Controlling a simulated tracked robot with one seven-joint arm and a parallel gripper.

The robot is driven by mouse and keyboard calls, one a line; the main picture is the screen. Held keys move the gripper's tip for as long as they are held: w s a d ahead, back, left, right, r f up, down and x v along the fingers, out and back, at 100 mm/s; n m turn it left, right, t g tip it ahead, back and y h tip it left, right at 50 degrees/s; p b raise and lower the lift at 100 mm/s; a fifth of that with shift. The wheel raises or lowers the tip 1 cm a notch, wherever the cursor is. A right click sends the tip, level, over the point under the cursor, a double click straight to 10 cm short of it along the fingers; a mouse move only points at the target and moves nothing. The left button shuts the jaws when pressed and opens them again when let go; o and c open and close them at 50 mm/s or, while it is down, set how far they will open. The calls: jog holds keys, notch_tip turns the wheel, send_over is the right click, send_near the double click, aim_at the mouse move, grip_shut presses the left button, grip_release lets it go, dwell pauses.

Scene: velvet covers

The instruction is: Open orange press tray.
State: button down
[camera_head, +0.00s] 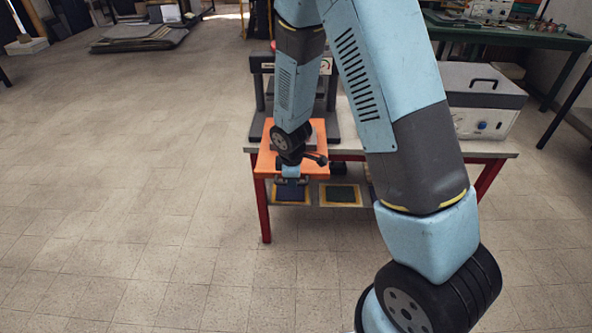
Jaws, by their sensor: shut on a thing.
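The orange press tray (264,163) projects from the front of the dark press (257,100) on the workbench. My arm hangs over it and covers much of the tray and press. My gripper (290,182) is at the tray's front edge, pointing down, and is shut. What lies between its fingers is small and mostly hidden; it appears to be the tray's front edge or handle. A black lever with a knob (316,159) shows just right of my wrist, above the tray.
The workbench (480,150) has red legs and a lower shelf with yellow-framed pieces (340,195). A white-fronted box (485,108) with a black handle stands on its right. A green-topped table (500,30) is behind. The tiled floor at left is clear.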

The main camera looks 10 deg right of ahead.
jog(key=shift+s+a, duration=0.15)
jog(key=shift+s, duration=1.3)
jog(key=c, duration=1.1)
grip_release()
jog(key=shift+r, duration=0.2)
jog(key=s+r, duration=0.1)
jog(key=r, duration=0.7)
jog(key=s+r, duration=0.1)
jog(key=r, duration=0.4)
jog(key=shift+s+a, duration=0.2)
jog(key=shift+s, duration=0.1)
jog(key=shift+w+d+f, duration=0.1)
jog(key=shift+w+f, duration=0.3)
jog(key=shift+f, duration=1.8)
jog(key=shift+w+d+f, duration=0.1)
jog(key=shift+w+f, duration=0.35)
jog(key=shift+f, duration=1.75)
jog(key=shift+w+f, duration=0.4)
jog(key=shift+f, duration=1.8)
